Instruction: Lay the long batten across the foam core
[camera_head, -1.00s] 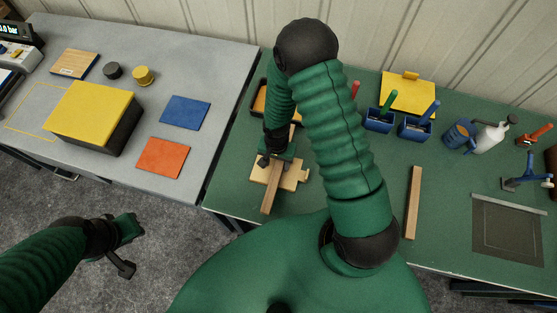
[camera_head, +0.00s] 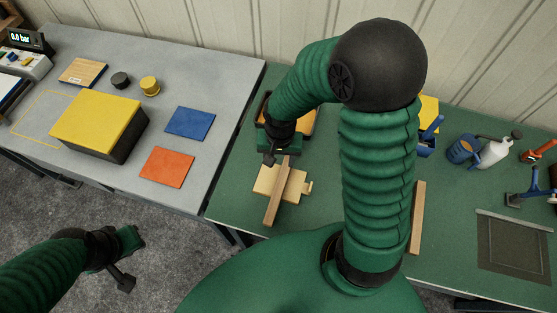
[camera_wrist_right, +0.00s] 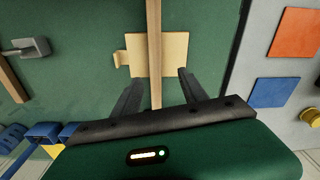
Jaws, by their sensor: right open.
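A pale tan block, apparently the foam core (camera_head: 293,187), lies on the green bench; it also shows in the wrist view (camera_wrist_right: 176,50). A long wooden batten (camera_head: 275,199) lies across it and sticks out past its front edge. In the wrist view the batten (camera_wrist_right: 154,48) runs over the block. My right gripper (camera_head: 270,156) is at the batten's far end. In the wrist view its two fingers (camera_wrist_right: 158,86) are spread, one on each side of the batten, with gaps. My left gripper (camera_head: 130,258) hangs over the floor, away from both; its jaws are unclear.
Another wooden strip (camera_head: 418,218) lies right of my right arm, partly hidden. An orange-topped tray (camera_head: 300,122) is behind my right gripper. Blue bins, a white bottle (camera_head: 494,152) and tools stand at right. The grey table (camera_head: 215,85) at left holds a yellow-topped box (camera_head: 98,118).

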